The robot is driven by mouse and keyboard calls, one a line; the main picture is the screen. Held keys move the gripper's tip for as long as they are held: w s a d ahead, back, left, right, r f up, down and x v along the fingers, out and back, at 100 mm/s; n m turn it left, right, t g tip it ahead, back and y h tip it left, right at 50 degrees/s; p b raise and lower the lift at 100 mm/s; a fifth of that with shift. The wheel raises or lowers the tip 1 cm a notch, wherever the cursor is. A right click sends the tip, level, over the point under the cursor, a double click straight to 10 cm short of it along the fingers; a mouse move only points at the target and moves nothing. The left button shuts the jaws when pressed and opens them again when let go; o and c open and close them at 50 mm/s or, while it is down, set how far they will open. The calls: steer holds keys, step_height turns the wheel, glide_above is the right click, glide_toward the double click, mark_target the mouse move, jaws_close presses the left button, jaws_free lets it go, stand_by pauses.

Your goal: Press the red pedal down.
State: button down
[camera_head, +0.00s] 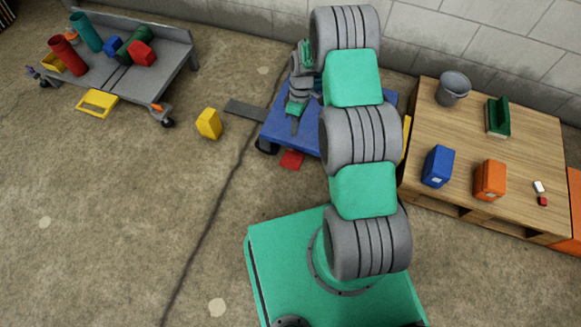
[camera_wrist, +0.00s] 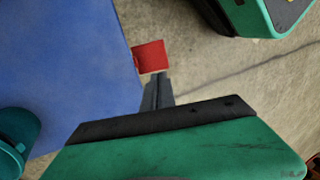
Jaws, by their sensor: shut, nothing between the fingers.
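The red pedal (camera_head: 291,160) sticks out low at the near edge of the blue cart (camera_head: 275,132). In the wrist view the red pedal (camera_wrist: 149,56) is a small red plate beside the blue deck (camera_wrist: 70,60), over the concrete floor. My gripper (camera_head: 294,125) is over the blue cart in the head view, behind the pedal, partly screened by my arm. In the wrist view my gripper (camera_wrist: 157,80) is shut and empty, its dark fingertips overlapping the pedal's lower edge in the picture. I cannot tell whether they touch it or how far the pedal is down.
A grey trolley (camera_head: 135,85) with several coloured things is at the upper left. A wooden pallet table (camera_head: 455,125) stands close on the right. The floor in front of the pedal looks clear, left of my base.

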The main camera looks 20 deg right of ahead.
steer(key=shift+f, duration=0.3)
steer(key=b, duration=0.5)
glide_toward(290, 164)
steer(key=x, duration=0.7)
steer(key=shift+w, duration=0.15)
steer(key=shift+d, duration=0.1)
